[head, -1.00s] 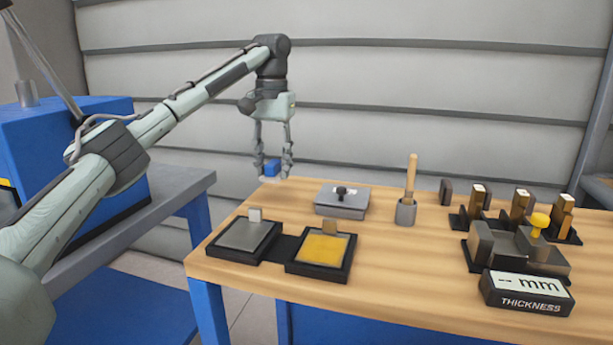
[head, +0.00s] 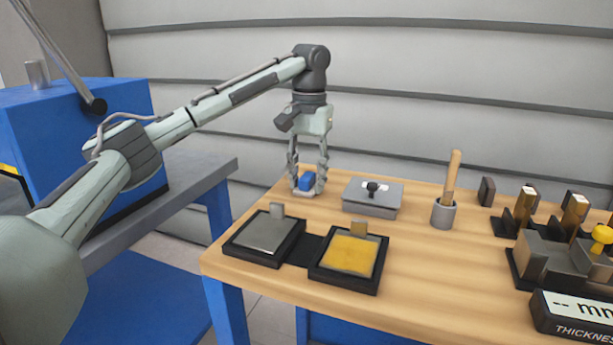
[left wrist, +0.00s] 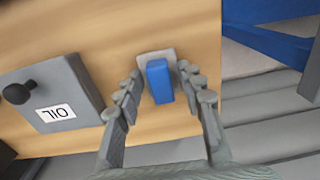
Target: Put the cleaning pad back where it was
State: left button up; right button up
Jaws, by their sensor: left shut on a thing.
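The cleaning pad (head: 306,181) is a small blue block with a pale grey base, at the back left corner of the wooden table. My left gripper (head: 307,188) points down and is shut on it, one finger on each side. In the left wrist view the blue block (left wrist: 159,82) shows between the fingers (left wrist: 162,92), with its pale base (left wrist: 155,56) over the wood. The pad is at or just above the tabletop; I cannot tell whether it touches. My right gripper is not in view.
Grey (head: 264,234) and yellow (head: 348,254) plates in black trays lie in front. A holder with a wooden stick (head: 444,213) and gauge parts stand further right.

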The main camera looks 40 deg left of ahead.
aim_at(308, 176)
pick_arm(q)
jog(key=o, duration=1.1)
notch_tip(308, 176, up, 12)
jog(key=shift+d, duration=0.15)
